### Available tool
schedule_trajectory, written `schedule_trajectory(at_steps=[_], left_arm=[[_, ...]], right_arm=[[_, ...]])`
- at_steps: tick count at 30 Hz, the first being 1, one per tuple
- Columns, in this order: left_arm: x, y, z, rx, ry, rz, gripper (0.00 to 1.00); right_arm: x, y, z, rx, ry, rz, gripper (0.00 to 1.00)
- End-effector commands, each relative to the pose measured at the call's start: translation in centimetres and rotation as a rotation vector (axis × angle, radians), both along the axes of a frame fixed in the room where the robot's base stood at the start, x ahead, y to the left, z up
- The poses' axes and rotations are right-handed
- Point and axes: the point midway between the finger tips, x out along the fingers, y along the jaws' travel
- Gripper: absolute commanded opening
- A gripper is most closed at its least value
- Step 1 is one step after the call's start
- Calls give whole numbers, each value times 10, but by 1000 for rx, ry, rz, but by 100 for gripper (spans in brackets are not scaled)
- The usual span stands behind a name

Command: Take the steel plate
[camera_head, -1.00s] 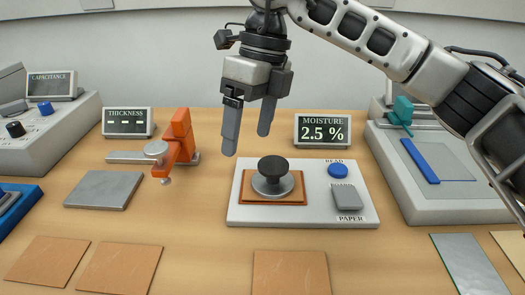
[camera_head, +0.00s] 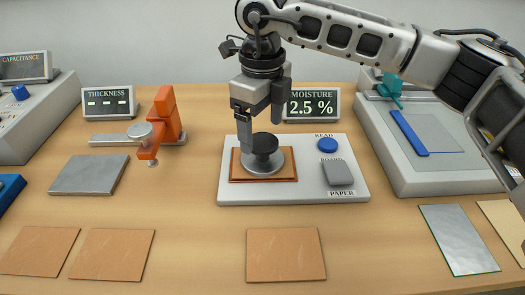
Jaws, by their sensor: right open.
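A round steel plate with a black knob (camera_head: 265,145) rests on a brown square sheet on the white moisture meter base (camera_head: 300,196). My right gripper (camera_head: 260,137) is open and just above the knob, with one finger at its left side and the other behind to its right. I cannot tell whether the fingers touch it. A flat grey metal slab (camera_head: 89,175) lies on the table at the left. A thin silvery sheet (camera_head: 458,240) lies at the right. My left gripper is not in view.
The moisture display (camera_head: 312,103) reads 2.5 % behind my gripper. A blue button (camera_head: 327,145) and grey rocker (camera_head: 337,172) sit on the base. An orange thickness gauge (camera_head: 163,125) stands left. Several brown sheets (camera_head: 286,254) lie in front. A device with a blue bar (camera_head: 409,133) stands right.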

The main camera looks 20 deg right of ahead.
Motion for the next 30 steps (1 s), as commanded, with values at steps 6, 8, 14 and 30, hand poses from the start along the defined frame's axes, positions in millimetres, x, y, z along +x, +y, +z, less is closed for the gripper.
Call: schedule_trajectory(at_steps=[6,8,14,30], left_arm=[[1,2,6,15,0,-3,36],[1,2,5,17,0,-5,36],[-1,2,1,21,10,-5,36],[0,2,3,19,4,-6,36]], right_arm=[[4,0,-32,-1,4,0,81],[4,0,-39,-1,4,1,81],[4,1,-45,0,0,1,81],[5,1,-43,1,-2,0,10]])
